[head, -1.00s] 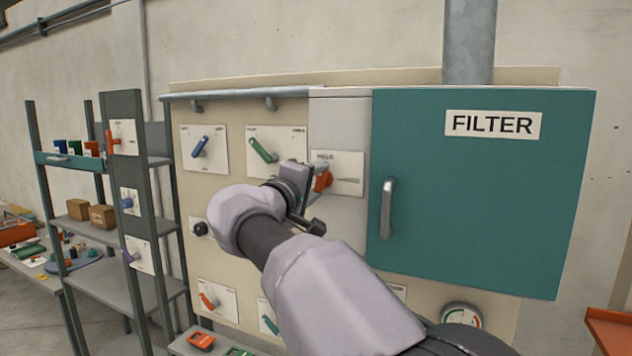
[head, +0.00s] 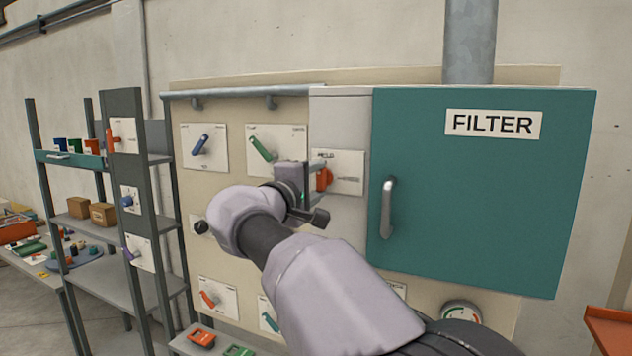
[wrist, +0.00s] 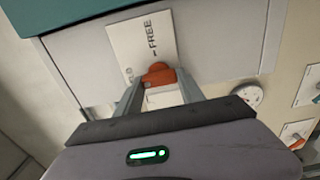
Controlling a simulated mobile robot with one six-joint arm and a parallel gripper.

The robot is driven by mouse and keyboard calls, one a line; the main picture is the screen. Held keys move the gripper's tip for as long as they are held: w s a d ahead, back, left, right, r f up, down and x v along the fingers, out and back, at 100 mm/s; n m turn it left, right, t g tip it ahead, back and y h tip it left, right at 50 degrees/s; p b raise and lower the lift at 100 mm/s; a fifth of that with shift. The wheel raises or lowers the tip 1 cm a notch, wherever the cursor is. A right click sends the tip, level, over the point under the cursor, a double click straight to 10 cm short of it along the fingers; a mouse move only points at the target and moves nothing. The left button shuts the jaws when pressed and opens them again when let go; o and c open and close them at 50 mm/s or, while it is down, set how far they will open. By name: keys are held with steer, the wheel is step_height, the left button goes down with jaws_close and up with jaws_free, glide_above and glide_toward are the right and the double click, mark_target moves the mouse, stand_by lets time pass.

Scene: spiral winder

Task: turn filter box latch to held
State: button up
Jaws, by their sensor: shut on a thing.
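The filter box latch is a small orange handle (head: 323,181) on a white plate (head: 350,165) on the grey side section of the filter box. My gripper (head: 315,179) is shut on the orange handle, which also shows between the fingers in the wrist view (wrist: 158,74). The handle looks close to upright in the head view, but the fingers hide part of it, so its exact angle is unclear.
The teal FILTER door (head: 480,200) with its grey handle (head: 388,208) is closed, right of the latch. Blue (head: 201,145) and green (head: 262,149) switches sit on the panel up and left. A shelf rack (head: 125,200) stands further left.

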steer(key=o, duration=1.4)
steer(key=shift+c, duration=0.2)
steer(key=shift+s, duration=0.1)
steer(key=b+v, duration=0.3)
steer(key=v, duration=1.4)
